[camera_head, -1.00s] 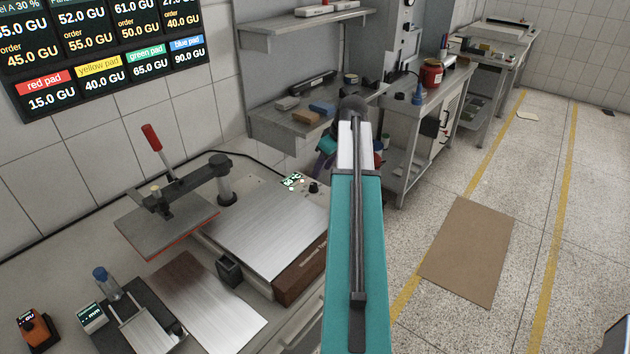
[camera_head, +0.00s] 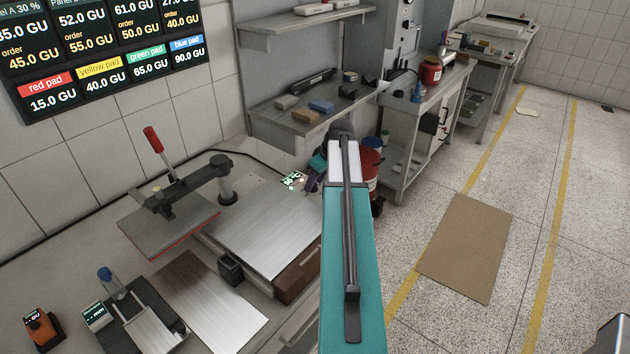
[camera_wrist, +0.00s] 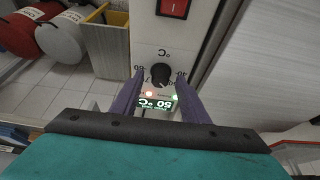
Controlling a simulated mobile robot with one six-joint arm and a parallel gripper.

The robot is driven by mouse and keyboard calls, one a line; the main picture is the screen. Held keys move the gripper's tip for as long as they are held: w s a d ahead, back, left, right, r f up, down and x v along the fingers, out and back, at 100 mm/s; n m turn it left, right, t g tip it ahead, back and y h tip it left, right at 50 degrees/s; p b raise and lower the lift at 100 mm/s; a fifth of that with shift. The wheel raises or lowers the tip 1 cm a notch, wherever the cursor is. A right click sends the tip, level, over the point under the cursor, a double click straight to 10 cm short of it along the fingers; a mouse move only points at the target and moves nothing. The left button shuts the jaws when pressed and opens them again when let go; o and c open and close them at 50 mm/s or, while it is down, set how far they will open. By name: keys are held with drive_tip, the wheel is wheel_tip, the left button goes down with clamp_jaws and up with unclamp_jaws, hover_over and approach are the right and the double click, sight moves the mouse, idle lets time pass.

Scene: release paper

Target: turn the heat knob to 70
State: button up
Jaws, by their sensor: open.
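The heat knob (camera_wrist: 161,74) is a small black dial on the white control panel of the press, with a temperature scale around it. My gripper (camera_wrist: 159,77) is open, its two purple fingers on either side of the knob in the wrist view; I cannot tell whether they touch it. The display (camera_wrist: 158,104) shows upside down there and reads 50 °C, with small red and green lights beside it. In the head view my gripper (camera_head: 312,181) is at the panel's right end, next to the display (camera_head: 293,180), and hides the knob.
The press (camera_head: 165,205) has a metal bed (camera_head: 265,228) and a raised red-handled lever. A red switch (camera_wrist: 175,7) sits beyond the knob. A shelf (camera_head: 300,122) is behind. The floor at right is mostly clear.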

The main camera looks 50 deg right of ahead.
clamp_jaws()
drive_tip(key=shift+a+m, duration=0.1)
drive_tip(key=shift+m, duration=0.4)
drive_tip(key=m+h+b, duration=0.1)
drive_tip(key=m+b, duration=0.1)
drive_tip(key=m, duration=0.1)
drive_tip(key=shift+a+m+h, duration=0.15)
drive_tip(key=shift+m+h, duration=0.15)
drive_tip(key=shift+h, duration=0.1)
drive_tip(key=m, duration=0.2)
drive_tip(key=m+g+h, duration=0.1)
drive_tip(key=m, duration=0.1)
drive_tip(key=shift+w+a+h+b, duration=0.1)
drive_tip(key=shift+w+h+b, duration=0.05)
drive_tip(key=shift+h+b, duration=0.2)
drive_tip(key=m, duration=0.2)
drive_tip(key=m+g, duration=0.1)
drive_tip(key=m+h+b, duration=0.1)
drive_tip(key=m, duration=0.1)
drive_tip(key=shift+w+m+g, duration=0.25)
drive_tip(key=shift+m+g, duration=0.05)
drive_tip(key=shift+g, duration=0.1)
drive_tip(key=shift+a+m+g+h+b, duration=0.1)
drive_tip(key=shift+m+g+h+b, duration=0.35)
drive_tip(key=shift+m, duration=1.35)
drive_tip(key=shift+g, duration=0.25)
